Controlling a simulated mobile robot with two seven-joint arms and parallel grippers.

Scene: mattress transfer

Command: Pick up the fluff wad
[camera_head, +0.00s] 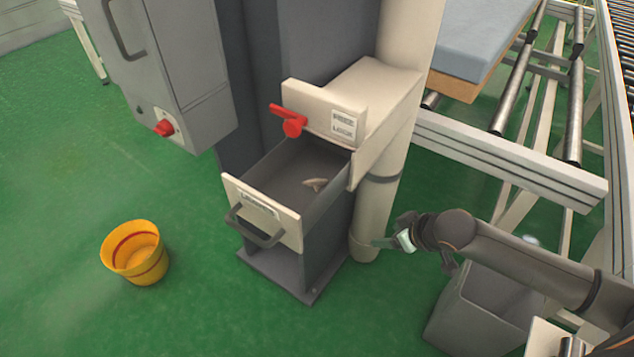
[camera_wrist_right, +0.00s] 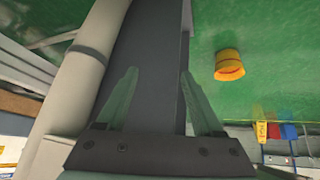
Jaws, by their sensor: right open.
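The fluff wad (camera_head: 315,184) is a small pale beige clump lying on the floor of the pulled-out grey drawer (camera_head: 262,206), toward its back right. My right gripper (camera_head: 384,243) is to the right of the drawer and the pipe, apart from the wad. In the right wrist view its two greenish fingers (camera_wrist_right: 155,98) stand apart with nothing between them. The grey cabinet side shows behind them, and the wad is not visible there. My left gripper is in neither view.
A red lever (camera_head: 288,120) sits on the panel above the drawer. A white pipe (camera_head: 375,205) stands between the drawer and my right arm. A grey bin (camera_head: 485,308) is below that arm. A yellow bucket (camera_head: 137,252) stands on open green floor at left; a roller conveyor (camera_head: 510,165) is at right.

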